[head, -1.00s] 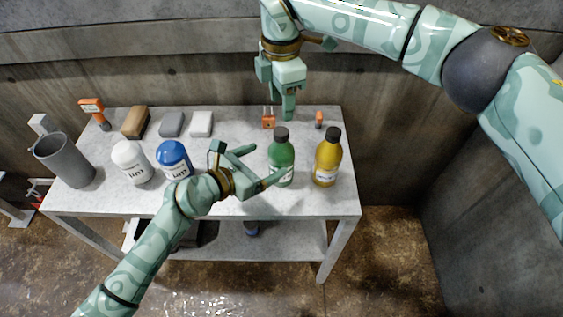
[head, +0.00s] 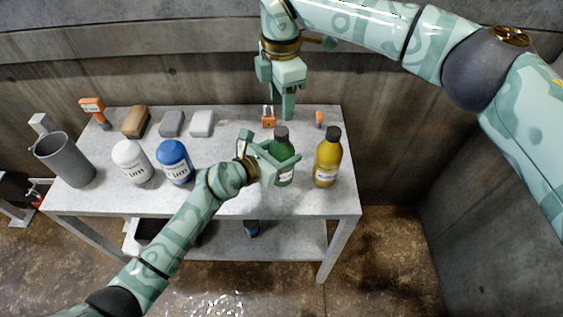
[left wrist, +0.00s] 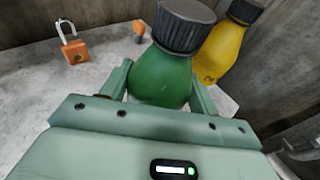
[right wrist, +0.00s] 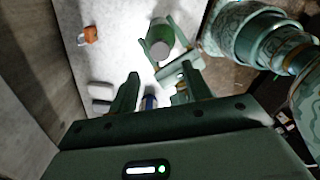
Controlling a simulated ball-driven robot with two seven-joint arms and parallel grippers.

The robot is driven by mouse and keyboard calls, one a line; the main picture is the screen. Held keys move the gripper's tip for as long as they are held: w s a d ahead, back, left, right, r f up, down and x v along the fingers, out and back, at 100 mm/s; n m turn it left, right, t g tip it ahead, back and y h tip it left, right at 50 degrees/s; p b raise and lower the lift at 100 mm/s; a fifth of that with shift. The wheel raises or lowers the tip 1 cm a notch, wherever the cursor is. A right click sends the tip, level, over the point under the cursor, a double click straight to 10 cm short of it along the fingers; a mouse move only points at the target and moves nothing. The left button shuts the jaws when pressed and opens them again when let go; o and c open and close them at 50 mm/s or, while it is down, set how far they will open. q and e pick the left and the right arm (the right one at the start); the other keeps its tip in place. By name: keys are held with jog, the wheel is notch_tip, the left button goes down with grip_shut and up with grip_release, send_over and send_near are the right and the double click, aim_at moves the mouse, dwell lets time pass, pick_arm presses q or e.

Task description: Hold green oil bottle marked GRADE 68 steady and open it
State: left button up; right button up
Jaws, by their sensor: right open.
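The green oil bottle (head: 283,171) stands upright on the table with its dark ribbed cap (head: 281,133) on. It fills the middle of the left wrist view (left wrist: 160,82), and its capped top shows in the right wrist view (right wrist: 159,45). My left gripper (head: 287,168) has its fingers on either side of the bottle's body, below the cap. Whether both fingers press on it I cannot tell. My right gripper (head: 288,108) points down behind the bottle, apart from it. Its fingers are open and empty in the right wrist view (right wrist: 163,85).
A yellow bottle (head: 327,164) stands close to the right of the green one. An orange padlock (head: 268,122) and a small orange item (head: 319,119) lie behind. White (head: 133,163) and blue (head: 174,163) bottles, several blocks and a grey cup (head: 65,160) occupy the left.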

aim_at(281, 130)
pick_arm(q)
grip_shut()
pick_arm(e)
jog(key=shift+s+f, duration=0.1)
jog(key=shift+f, duration=0.05)
jog(key=shift+s+a+f, duration=0.15)
jog(key=shift+a+f, duration=0.05)
jog(key=shift+a, duration=0.1)
jog(key=m, duration=0.7)
jog(key=shift+r, duration=0.15)
jog(key=m, duration=0.4)
jog(key=shift+w+d+r, duration=0.2)
jog(key=shift+w, duration=0.05)
jog(key=shift+d+f+m, duration=0.1)
jog(key=shift+f+m, duration=0.05)
jog(key=shift+m, duration=0.95)
notch_tip(281, 130, down, 8)
jog(key=shift+r, duration=0.15)
